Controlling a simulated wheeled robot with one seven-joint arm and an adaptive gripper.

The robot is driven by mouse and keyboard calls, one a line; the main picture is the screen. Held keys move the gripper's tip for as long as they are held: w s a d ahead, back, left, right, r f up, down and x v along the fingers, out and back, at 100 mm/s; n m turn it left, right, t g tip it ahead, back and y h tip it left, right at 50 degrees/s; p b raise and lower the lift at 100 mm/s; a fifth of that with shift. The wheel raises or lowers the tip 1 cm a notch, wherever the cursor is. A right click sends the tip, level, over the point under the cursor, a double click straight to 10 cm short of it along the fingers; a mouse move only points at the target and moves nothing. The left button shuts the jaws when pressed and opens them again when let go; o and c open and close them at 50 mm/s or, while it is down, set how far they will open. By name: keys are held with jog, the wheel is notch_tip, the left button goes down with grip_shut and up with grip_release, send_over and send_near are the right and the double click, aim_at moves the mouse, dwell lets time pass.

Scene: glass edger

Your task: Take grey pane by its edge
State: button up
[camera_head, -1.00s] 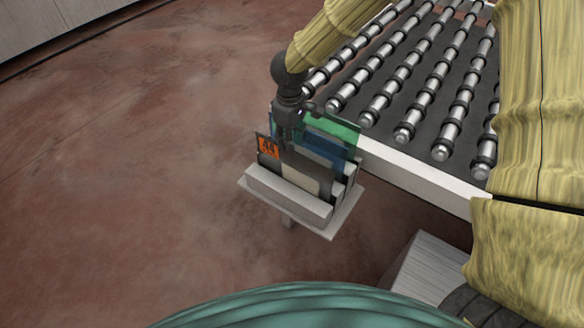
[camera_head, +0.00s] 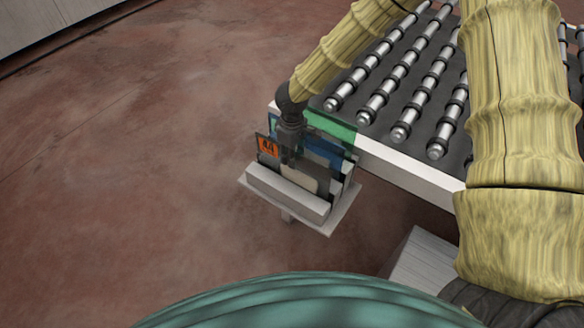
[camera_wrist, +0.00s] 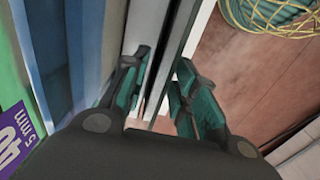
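The grey pane (camera_head: 269,160) stands upright in the front of a small pale rack (camera_head: 290,198). It has an orange label (camera_head: 267,147) at its upper left and a beige patch low down. My gripper (camera_head: 291,160) points down at the pane's top edge and hides part of it. In the wrist view my gripper (camera_wrist: 164,75) has its two teal fingertips apart, on either side of a thin upright edge (camera_wrist: 168,55) that looks like the grey pane's. I cannot tell whether either fingertip touches it.
Blue (camera_head: 322,150) and green (camera_head: 330,126) panes stand behind the grey one, close to my gripper. A roller conveyor (camera_head: 400,150) with a white edge lies behind and right of the rack. The floor at left is clear.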

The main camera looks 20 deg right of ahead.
jog(key=shift+f, duration=0.9)
grip_shut()
jog(key=shift+a, duration=0.1)
